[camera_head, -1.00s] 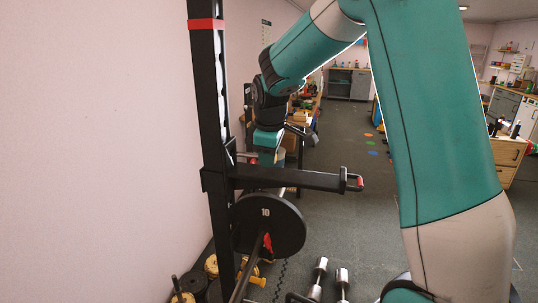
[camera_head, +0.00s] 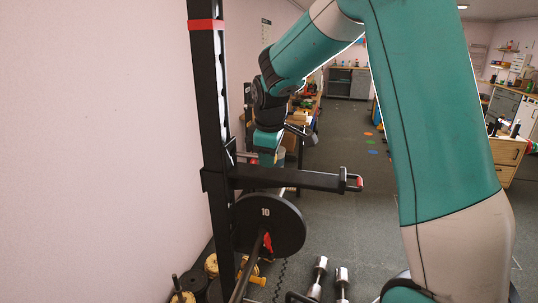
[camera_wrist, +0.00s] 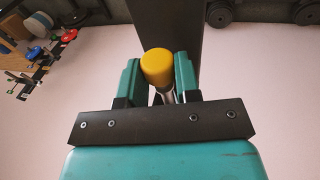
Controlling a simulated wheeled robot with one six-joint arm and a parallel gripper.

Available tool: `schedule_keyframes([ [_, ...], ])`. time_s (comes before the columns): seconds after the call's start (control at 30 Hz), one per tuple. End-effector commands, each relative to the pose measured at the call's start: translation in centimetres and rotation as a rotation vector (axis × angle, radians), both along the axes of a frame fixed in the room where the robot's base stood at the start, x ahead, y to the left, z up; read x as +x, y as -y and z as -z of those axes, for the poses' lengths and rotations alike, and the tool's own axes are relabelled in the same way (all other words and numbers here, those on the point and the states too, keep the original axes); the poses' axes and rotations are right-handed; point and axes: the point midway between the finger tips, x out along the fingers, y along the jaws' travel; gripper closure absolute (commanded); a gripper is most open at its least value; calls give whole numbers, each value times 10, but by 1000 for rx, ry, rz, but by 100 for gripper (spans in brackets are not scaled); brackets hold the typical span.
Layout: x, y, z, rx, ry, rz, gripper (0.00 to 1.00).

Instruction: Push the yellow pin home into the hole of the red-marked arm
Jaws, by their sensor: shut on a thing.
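The yellow pin (camera_wrist: 157,66) shows in the wrist view with its yellow knob between the two teal fingers of my gripper (camera_wrist: 159,82). A thin metal shank shows below the knob. My gripper is shut on the pin. In the head view, my gripper (camera_head: 267,158) is behind the horizontal black arm (camera_head: 290,179), close to the rack's upright. This arm has a red mark near its right end.
The black upright (camera_head: 211,110) has a red band near its top and stands beside a pink wall. A barbell plate (camera_head: 280,215) marked 10 is below the arm. Two dumbbells (camera_head: 317,275) stand on the floor.

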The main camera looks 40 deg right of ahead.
Motion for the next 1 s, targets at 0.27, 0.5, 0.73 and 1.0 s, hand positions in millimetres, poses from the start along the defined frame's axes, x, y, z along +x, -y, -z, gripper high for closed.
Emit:
schedule_keyframes([
  [0.27, 4, -3, -1, 0, 0, 0, 99],
  [0.5, 9, -7, -1, 0, 0, 0, 99],
  [0.73, 14, -10, -1, 0, 0, -1, 99],
  [1.0, 19, -14, -1, 0, 0, 0, 99],
])
